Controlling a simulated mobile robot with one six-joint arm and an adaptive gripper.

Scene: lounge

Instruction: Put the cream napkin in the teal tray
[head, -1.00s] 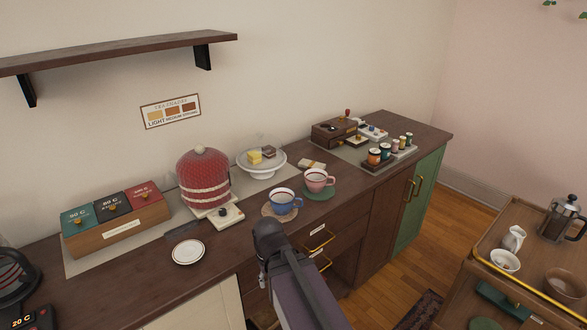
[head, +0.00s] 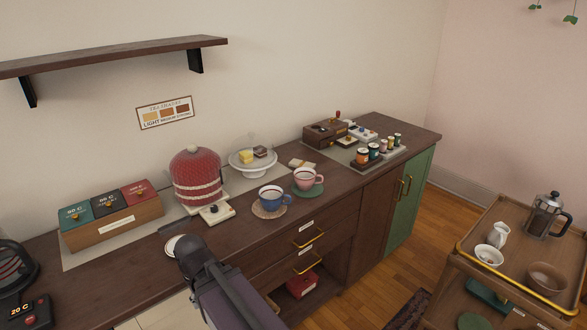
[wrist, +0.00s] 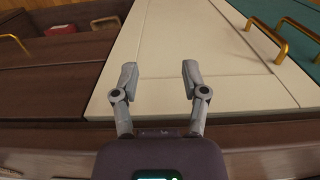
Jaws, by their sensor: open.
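A small folded cream cloth (head: 302,163), which looks like the cream napkin, lies at the back of the wooden counter, right of the glass-domed cake stand. A dark teal object (head: 487,294) on the lower shelf of the cart at right may be the teal tray; it is partly hidden by the cart top. My gripper (wrist: 158,75) is open and empty in the wrist view, its fingers apart in front of a cream cabinet panel. In the head view my arm covers part of the front counter edge, and the fingertips are hidden.
A blue cup (head: 271,197) and a pink cup (head: 307,179) stand on the counter (head: 110,270) near the napkin. A white saucer (head: 174,243) is partly behind my arm. A cart (head: 455,250) holds a French press and bowls. Floor shows between counter and cart.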

